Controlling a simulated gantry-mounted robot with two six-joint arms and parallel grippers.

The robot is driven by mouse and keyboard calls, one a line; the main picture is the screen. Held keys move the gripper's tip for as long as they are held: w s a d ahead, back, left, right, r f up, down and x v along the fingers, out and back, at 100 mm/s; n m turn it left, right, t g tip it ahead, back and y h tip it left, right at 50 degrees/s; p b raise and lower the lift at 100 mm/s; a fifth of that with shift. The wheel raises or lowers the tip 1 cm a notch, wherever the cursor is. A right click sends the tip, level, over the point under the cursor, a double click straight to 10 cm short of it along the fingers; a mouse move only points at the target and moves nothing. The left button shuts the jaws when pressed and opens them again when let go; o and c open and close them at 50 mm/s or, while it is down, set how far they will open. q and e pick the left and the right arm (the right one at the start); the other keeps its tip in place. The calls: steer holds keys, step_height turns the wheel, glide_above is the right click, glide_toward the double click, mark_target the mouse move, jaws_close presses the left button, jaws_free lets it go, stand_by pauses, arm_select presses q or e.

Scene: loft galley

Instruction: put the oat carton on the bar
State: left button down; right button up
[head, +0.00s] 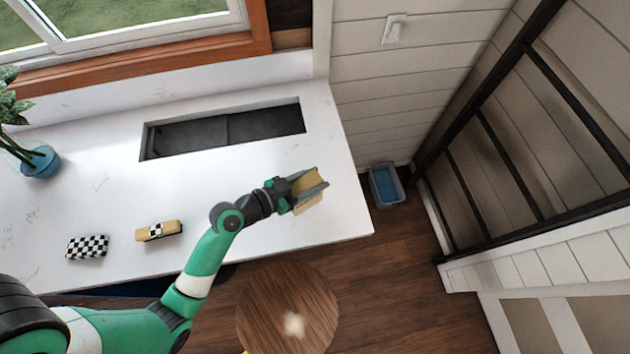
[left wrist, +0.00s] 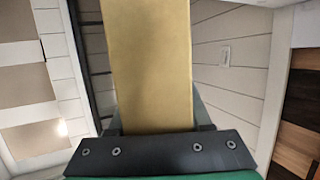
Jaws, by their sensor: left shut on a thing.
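My left gripper (head: 301,189) is shut on a tan carton (head: 308,199), which may be the oat carton; no label can be read. It is over the right end of the white counter (head: 200,204); I cannot tell if the carton touches the surface. In the left wrist view the tan carton (left wrist: 151,60) shows as a long plain face rising from between the fingers. My right gripper is not in view. I cannot tell from the pictures which surface is called the bar.
A tan block with a checkered band (head: 158,231) and a checkered block (head: 87,247) lie on the counter's left half. A sink opening (head: 220,130) and a potted plant (head: 42,162) are further back. A round wooden top (head: 272,317) and a grey bin (head: 386,185) stand off the counter.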

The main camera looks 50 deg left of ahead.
arm_select(q)
steer(key=shift+w+f, duration=0.2)
steer(key=shift+f, duration=0.1)
steer(key=shift+w+a+f, duration=0.1)
steer(key=shift+w+f, duration=0.1)
steer(key=shift+f, duration=1.5)
steer(key=shift+f+b, duration=0.2)
steer(key=shift+b, duration=0.25)
steer(key=shift+c, duration=1.7)
jaws_free()
steer(key=shift+r, duration=0.1)
